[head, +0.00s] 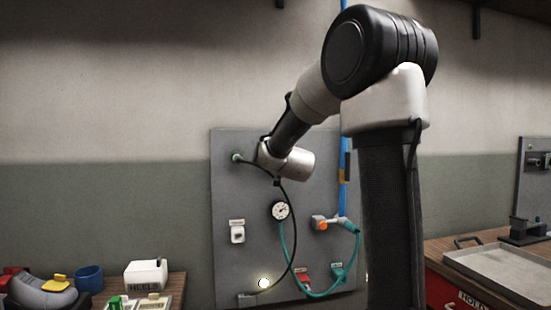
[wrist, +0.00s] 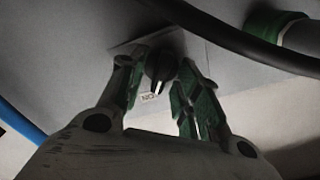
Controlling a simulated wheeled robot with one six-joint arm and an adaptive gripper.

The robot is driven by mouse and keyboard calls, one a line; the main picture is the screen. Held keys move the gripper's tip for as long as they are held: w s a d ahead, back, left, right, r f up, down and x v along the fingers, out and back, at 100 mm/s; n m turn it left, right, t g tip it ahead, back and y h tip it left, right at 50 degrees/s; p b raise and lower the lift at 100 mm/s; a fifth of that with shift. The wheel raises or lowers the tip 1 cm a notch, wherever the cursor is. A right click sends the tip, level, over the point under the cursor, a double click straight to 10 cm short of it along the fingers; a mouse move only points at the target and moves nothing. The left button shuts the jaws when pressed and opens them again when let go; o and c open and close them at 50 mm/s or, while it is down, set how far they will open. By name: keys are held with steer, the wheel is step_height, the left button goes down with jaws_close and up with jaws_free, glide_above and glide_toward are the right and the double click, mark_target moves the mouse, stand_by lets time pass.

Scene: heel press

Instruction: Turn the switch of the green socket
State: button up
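The switch is a black knob (wrist: 161,66) with a pale pointer line, on a light square plate on the grey panel. The pointer points down toward a small label (wrist: 150,98) that seems to read ON, seen turned round. My gripper (wrist: 166,80) has its green-padded fingers apart, one on each side of the knob; I cannot tell whether either touches it. The green socket (wrist: 291,31) is a green ring at the upper right of the wrist view. In the head view the green socket (head: 238,157) is at the panel's upper left; the switch and my fingertips are hidden there.
A black cable (wrist: 235,38) crosses close beside the knob and hangs down the panel (head: 225,195). A gauge (head: 280,211), a teal hose (head: 295,270) and an orange-ended valve (head: 324,224) are lower on the panel. Benches stand left and right.

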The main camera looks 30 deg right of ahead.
steer(key=shift+w, duration=0.1)
jaws_close()
steer(key=shift+n, duration=0.3)
steer(key=n, duration=1.3)
steer(key=shift+w+a+f, duration=0.1)
steer(key=shift+a, duration=0.2)
steer(key=shift+n, duration=0.3)
jaws_free()
